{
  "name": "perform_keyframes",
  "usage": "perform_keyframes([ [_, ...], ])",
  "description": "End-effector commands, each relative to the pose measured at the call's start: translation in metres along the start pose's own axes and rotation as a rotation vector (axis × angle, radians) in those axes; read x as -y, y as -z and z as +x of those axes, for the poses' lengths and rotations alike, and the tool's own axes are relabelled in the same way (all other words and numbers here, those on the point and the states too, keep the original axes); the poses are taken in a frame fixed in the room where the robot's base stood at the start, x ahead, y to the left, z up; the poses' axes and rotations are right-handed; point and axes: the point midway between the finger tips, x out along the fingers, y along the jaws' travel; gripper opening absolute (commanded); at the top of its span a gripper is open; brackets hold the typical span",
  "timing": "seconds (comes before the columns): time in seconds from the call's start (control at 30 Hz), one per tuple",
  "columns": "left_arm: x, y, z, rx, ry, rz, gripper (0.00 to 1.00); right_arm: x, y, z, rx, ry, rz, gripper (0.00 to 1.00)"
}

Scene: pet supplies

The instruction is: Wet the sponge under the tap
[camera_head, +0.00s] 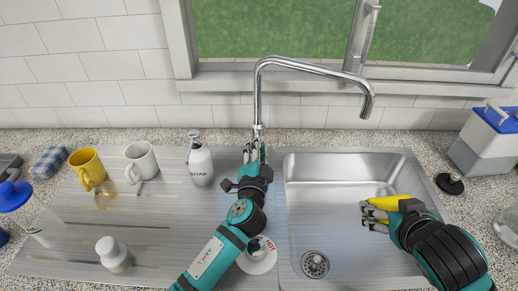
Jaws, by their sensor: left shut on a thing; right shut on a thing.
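The sponge (386,202) is yellow and partly hidden by my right gripper (374,216), which is shut on it over the sink (318,177). The chrome tap (258,98) stands behind the sink's left side. Its curved spout ends above the sink, with the sponge below it and a little nearer to me. No water shows at the spout. My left gripper (254,152) reaches the foot of the tap and is shut on it; its fingers hide the exact grip.
A soap bottle (201,165), a white mug (141,161) and a yellow mug (87,168) stand on the drainboard at left. A white bottle (113,254) is nearer. A round white piece marked HOT (258,256) is partly behind my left arm. A black stopper (450,183) lies right of the sink.

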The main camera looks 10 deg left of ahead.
Motion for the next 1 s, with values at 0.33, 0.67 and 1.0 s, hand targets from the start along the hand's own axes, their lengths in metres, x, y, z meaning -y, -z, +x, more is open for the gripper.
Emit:
perform_keyframes([
  [0.33,0.009,0.005,0.001,0.031,-0.041,-0.005,0.0,-0.006,0.022,-0.019,-0.001,0.0,0.0,0.59],
  [0.67,0.009,0.004,0.002,0.076,-0.108,-0.013,0.0,-0.011,0.042,-0.037,0.0,0.0,0.0,0.59],
  [1.0,0.007,0.003,0.002,0.077,-0.108,-0.013,0.23,-0.011,0.041,-0.036,0.0,0.0,0.0,0.59],
])
